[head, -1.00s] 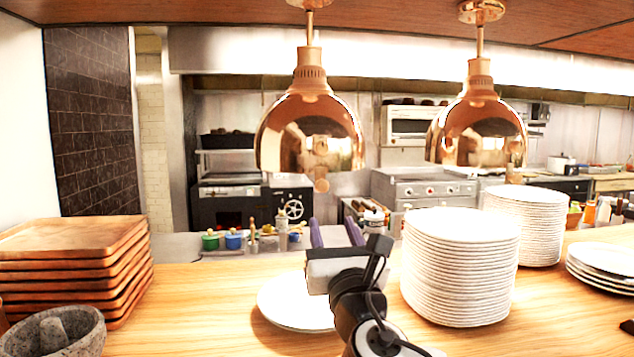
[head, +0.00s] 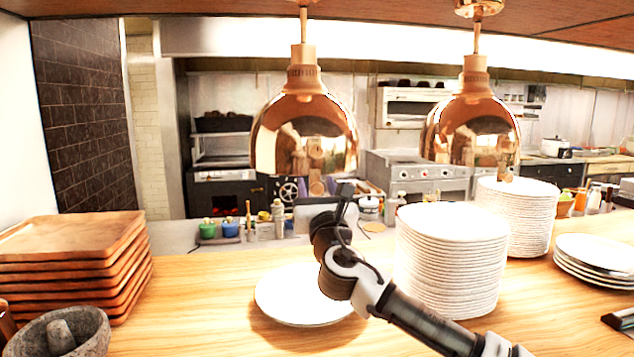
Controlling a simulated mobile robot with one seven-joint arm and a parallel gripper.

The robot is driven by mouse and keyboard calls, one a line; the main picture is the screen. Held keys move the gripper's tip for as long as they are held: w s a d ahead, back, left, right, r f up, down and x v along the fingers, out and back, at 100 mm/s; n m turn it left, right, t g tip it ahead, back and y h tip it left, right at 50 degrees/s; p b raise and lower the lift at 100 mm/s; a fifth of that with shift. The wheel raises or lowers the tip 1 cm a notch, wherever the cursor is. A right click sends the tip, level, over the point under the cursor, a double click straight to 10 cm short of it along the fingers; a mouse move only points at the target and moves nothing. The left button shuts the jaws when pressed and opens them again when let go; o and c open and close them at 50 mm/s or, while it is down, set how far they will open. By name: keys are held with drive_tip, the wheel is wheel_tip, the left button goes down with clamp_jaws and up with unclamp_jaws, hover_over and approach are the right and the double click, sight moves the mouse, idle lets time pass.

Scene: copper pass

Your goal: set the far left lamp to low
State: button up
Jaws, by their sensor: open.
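The left copper lamp (head: 303,140) hangs on the left of the two lamps in the head view, a polished dome on a short rod. The small knob below this lamp's rim is hard to make out behind or beside the fingers. I cannot tell whether the fingers touch it. The right copper lamp (head: 472,130) hangs apart, with a small copper knob (head: 507,173) below its rim.
A tall plate stack (head: 452,262) stands close to the right of my arm, with another stack (head: 520,222) behind it. A white plate (head: 290,297) lies below my gripper. Wooden trays (head: 70,265) and a stone mortar (head: 62,335) are at left. Bare counter lies between.

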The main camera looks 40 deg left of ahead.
clamp_jaws()
idle(0.3)
drive_tip(key=shift+f, duration=0.15)
wheel_tip(320, 180, down, 8)
drive_tip(key=b, duration=0.6)
drive_tip(key=shift+f+b, duration=0.2)
drive_tip(key=shift+b, duration=0.2)
drive_tip(key=shift+a, duration=0.1)
unclamp_jaws()
